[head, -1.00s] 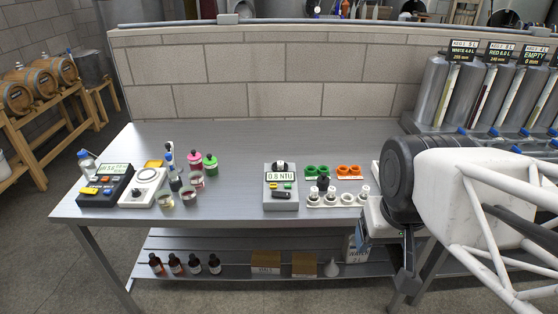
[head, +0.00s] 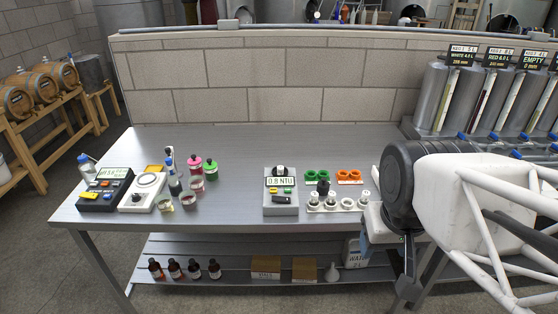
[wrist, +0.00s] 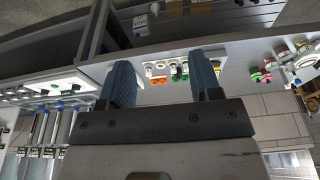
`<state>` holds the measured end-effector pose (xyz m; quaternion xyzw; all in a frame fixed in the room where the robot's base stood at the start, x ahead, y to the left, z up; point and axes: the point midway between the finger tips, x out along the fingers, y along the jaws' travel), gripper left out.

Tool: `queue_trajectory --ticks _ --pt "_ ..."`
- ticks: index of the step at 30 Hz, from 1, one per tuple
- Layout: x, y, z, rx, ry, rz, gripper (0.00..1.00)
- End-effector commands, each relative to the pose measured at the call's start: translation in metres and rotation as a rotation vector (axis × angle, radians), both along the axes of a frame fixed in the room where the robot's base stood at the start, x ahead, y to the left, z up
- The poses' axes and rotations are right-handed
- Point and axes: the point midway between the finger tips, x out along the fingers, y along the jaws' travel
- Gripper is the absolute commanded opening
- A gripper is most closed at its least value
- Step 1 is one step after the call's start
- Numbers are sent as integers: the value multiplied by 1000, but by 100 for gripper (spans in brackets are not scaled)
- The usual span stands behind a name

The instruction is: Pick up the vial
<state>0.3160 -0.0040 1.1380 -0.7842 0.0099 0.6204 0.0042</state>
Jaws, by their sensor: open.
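Several small vials with pale caps (head: 364,197) stand in or on a white rack (head: 347,209) on the steel bench, right of the turbidity meter. One round place in the rack looks like an open ring. A dark-capped piece (head: 323,187) stands just behind the rack. Which vial is meant I cannot tell. In the wrist view my gripper (wrist: 163,76) is open, with two blue-grey fingers wide apart and nothing between them. The rack and vials show small and inverted beyond the fingers, well apart from them.
The turbidity meter (head: 281,203) stands left of the rack. Green holders (head: 317,175) and orange holders (head: 348,175) lie behind it. Other instruments, cups and bottles occupy the bench's left part. The bench middle (head: 240,160) is clear. Tall grey cylinders (head: 470,95) stand at right.

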Motion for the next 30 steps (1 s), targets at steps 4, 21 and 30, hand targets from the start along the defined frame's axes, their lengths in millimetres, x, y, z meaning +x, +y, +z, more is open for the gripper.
queue_trajectory --ticks 4,21,30 --pt "1 0 0 0 0 -2 58" --pt "87 11 22 55 30 -216 58" --pt "160 24 28 92 54 -394 58"
